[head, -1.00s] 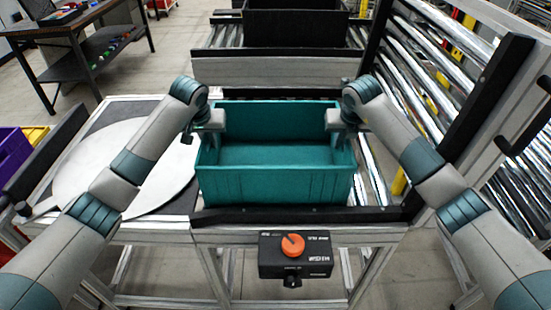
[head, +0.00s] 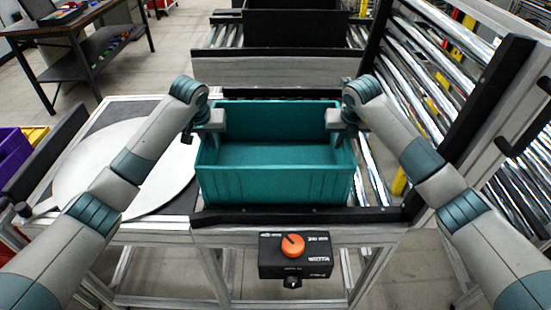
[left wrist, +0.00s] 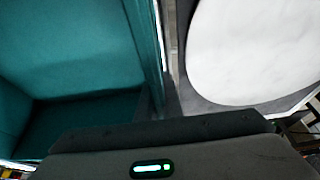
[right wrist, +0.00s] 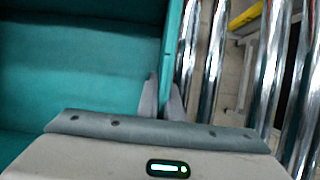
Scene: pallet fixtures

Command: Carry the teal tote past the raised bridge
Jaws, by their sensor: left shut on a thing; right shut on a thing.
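The teal tote (head: 275,182) is open, empty and upright on the conveyor in front of me. It also shows in the left wrist view (left wrist: 70,45) and the right wrist view (right wrist: 85,55). My left gripper (head: 212,138) is shut on its left side wall, and my right gripper (head: 338,138) is shut on its right side wall. In the right wrist view, the fingers straddle the wall. A framed roller section (head: 440,75) stands raised at the right and looks like the bridge. The tote's underside is hidden.
A white round turntable (head: 125,165) lies left of the tote. A black rail (head: 290,215) and a control box with an orange knob (head: 293,246) are at the near edge. A dark bin (head: 295,25) stands beyond. Purple and yellow bins (head: 14,150) are far left.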

